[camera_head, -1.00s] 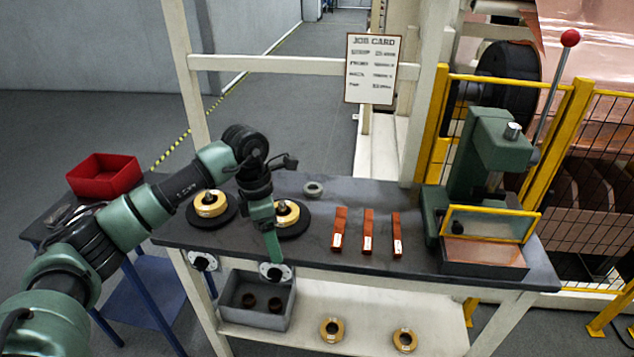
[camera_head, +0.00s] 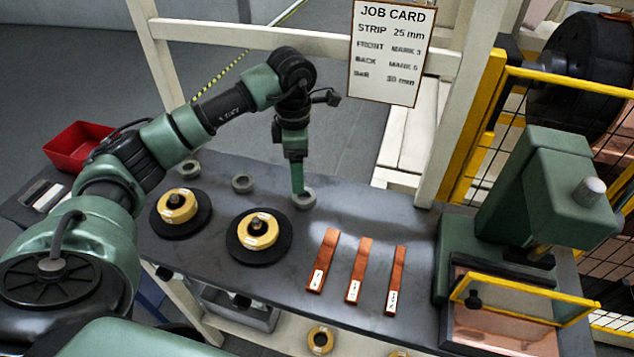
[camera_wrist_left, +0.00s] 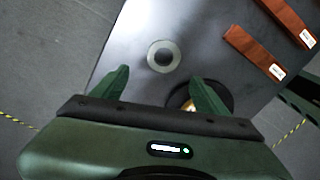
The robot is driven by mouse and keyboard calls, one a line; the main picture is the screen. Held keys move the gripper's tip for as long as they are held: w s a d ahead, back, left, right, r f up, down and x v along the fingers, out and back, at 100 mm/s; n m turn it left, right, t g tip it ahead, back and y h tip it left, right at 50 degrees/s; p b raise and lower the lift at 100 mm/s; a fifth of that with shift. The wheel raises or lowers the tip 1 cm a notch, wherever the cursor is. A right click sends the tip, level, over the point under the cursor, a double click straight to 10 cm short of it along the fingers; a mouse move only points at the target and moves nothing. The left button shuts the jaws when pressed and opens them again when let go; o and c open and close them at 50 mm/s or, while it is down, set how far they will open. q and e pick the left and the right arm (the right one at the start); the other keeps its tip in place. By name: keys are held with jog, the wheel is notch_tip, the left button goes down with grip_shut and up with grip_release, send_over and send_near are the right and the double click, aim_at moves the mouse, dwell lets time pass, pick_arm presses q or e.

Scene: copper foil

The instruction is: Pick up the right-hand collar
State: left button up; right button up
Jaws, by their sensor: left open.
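The right-hand collar (camera_head: 309,204) is a small grey ring lying flat near the back edge of the dark bench. It also shows in the left wrist view (camera_wrist_left: 162,68), whole, just ahead of the gap between the fingertips. My left gripper (camera_head: 298,190) points down over this collar and hides part of its back rim in the head view. In the wrist view my left gripper (camera_wrist_left: 160,80) has its two green fingers spread wide with nothing between them. Two similar grey collars, the middle one (camera_head: 242,189) and the left one (camera_head: 188,174), lie farther left. My right gripper is not in view.
Two black discs (camera_head: 280,250) (camera_head: 196,226) with yellow reels stand left and in front. Several copper strips (camera_head: 358,265) lie to the right, beside a green press (camera_head: 545,190). A job card (camera_head: 390,50) hangs behind the bench. A red bin (camera_head: 78,150) is far left.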

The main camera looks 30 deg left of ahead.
aim_at(303, 200)
pick_arm(q)
jog(key=shift+s+d+f+p, duration=0.15)
jog(key=shift+f+p, duration=0.15)
jog(key=shift+f, duration=0.45)
jog(key=shift+s+d+f+p, duration=0.1)
jog(key=shift+f+p, duration=0.15)
jog(key=shift+f, duration=0.45)
jog(key=f, duration=0.1)
jog(key=f+p, duration=0.1)
jog(key=f, duration=0.1)
jog(key=shift+w+d+f, duration=0.3)
jog(key=shift+f, duration=0.1)
jog(key=shift+a+f, duration=0.1)
jog(key=shift+f, duration=0.3)
jog(key=c, duration=1.6)
grip_shut()
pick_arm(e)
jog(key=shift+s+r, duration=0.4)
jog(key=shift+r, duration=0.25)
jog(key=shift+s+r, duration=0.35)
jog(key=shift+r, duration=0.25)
